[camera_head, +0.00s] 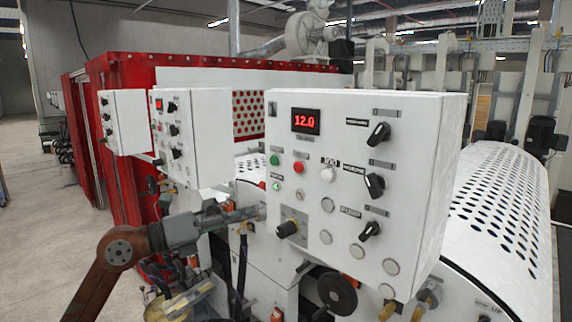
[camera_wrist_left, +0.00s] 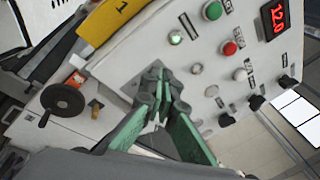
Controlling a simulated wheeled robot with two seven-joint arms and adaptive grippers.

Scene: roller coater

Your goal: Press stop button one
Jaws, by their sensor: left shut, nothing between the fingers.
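The nearest white control panel (camera_head: 345,215) carries a red button (camera_head: 298,167), right of a green button (camera_head: 274,160) and below a red display reading 12.0 (camera_head: 306,121). The red button also shows in the wrist view (camera_wrist_left: 229,48), with the green button (camera_wrist_left: 212,10) above it. My left gripper (camera_head: 262,212) is shut and empty, its fingertips at the panel's lower left, below and left of the red button. In the wrist view, the closed fingertips (camera_wrist_left: 160,84) overlap the panel face, apart from the red button; contact with the panel cannot be told. My right gripper is out of view.
Black selector knobs (camera_head: 375,185) stick out at the panel's right. A black knob (camera_head: 288,229) sits close to my fingertips, and a black handwheel (camera_head: 337,293) lies below. Other control boxes (camera_head: 196,135) stand behind left. A yellow part marked 1 (camera_wrist_left: 112,18) borders the panel.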

